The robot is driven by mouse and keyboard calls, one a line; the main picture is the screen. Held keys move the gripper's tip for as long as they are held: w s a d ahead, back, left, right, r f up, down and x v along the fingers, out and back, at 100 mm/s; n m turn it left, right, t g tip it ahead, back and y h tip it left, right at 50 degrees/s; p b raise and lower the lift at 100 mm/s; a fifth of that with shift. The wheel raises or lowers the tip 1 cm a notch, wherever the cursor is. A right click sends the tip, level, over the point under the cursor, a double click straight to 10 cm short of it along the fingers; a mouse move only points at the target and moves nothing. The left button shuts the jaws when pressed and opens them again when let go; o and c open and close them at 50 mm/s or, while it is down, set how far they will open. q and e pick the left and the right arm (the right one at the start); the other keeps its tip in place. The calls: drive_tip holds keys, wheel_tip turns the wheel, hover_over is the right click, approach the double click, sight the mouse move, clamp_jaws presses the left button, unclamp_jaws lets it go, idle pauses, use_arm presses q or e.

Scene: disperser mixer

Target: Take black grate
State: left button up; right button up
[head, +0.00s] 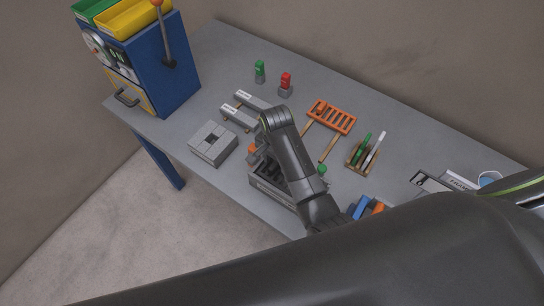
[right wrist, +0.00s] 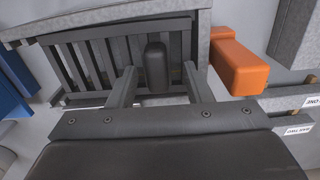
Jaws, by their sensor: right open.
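The black grate (right wrist: 90,58) has dark parallel slats and an upright black knob (right wrist: 156,66), and it lies in a grey box. In the head view the grate (head: 268,172) is partly covered by my right arm. My right gripper (right wrist: 159,74) is open, with one finger on each side of the knob. A gap shows between the knob and the fingers. How deep the fingertips reach is hard to tell. My left gripper is not in view.
An orange block (right wrist: 238,62) sticks out close beside the right finger. An orange rack (head: 331,116), a pen holder (head: 362,157), grey blocks (head: 213,143) and a blue cabinet (head: 165,65) stand around on the grey table (head: 222,60).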

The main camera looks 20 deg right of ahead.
drive_tip(key=shift+s+d, duration=0.1)
drive_tip(key=shift+s, duration=0.05)
drive_tip(key=shift+c, duration=0.3)
clamp_jaws()
drive_tip(key=shift+a, duration=0.2)
idle(0.6)
drive_tip(key=shift+o, duration=0.3)
unclamp_jaws()
drive_tip(key=shift+s, duration=0.1)
